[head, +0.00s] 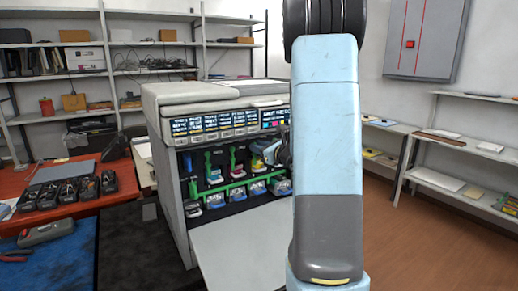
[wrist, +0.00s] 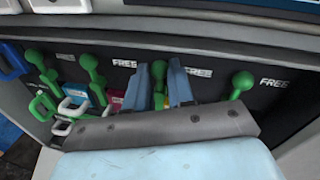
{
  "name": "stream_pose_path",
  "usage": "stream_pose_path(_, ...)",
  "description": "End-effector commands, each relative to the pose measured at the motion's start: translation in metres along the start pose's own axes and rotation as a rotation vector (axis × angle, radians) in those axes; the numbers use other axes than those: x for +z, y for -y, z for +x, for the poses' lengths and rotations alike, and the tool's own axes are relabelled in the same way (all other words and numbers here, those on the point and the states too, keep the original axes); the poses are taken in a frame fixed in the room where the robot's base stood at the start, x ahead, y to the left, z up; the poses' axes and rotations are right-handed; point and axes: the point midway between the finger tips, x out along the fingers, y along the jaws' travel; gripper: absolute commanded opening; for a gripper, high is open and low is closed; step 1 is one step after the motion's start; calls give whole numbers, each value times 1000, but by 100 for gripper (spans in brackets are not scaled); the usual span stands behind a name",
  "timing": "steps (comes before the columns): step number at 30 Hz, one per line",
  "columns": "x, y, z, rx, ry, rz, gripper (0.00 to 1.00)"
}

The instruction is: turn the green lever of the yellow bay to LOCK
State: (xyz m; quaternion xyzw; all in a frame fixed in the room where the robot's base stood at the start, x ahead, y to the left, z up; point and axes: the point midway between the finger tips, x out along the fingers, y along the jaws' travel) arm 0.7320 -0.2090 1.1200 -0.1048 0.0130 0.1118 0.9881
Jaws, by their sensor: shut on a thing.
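My gripper (wrist: 167,66) is in front of the bay row in the wrist view. Its two blue-grey fingers stand on either side of a green lever (wrist: 159,102), shut on it. By its place right of the magenta cartridge (wrist: 116,98), this looks like the yellow bay's lever. A white FREE label (wrist: 198,73) shows just right of the fingers. Most of the lever and its cartridge are hidden by the fingers and gripper body. In the head view, my gripper (head: 283,152) is at the right of the bays, partly hidden by my arm.
Other green levers stand at the left (wrist: 92,70) and right (wrist: 241,84), close beside the fingers, with FREE labels. The printer (head: 178,215) has an open front panel (head: 240,240) below the bays.

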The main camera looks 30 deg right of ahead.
Motion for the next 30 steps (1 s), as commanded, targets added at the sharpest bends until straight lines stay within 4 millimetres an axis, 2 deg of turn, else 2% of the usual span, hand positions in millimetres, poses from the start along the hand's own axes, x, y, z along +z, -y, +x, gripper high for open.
stream_pose_path(8,0,0,0,0,-1,-3,0)
stream_pose_path(9,0,0,0,0,-1,-3,26)
stream_pose_path(12,0,0,0,0,-1,-3,33)
stream_pose_path(19,0,0,-1,0,-1,-2,33)
stream_pose_path(23,0,0,-9,-1,-1,-3,33)
stream_pose_path(30,0,1,-49,-3,-2,-3,33)
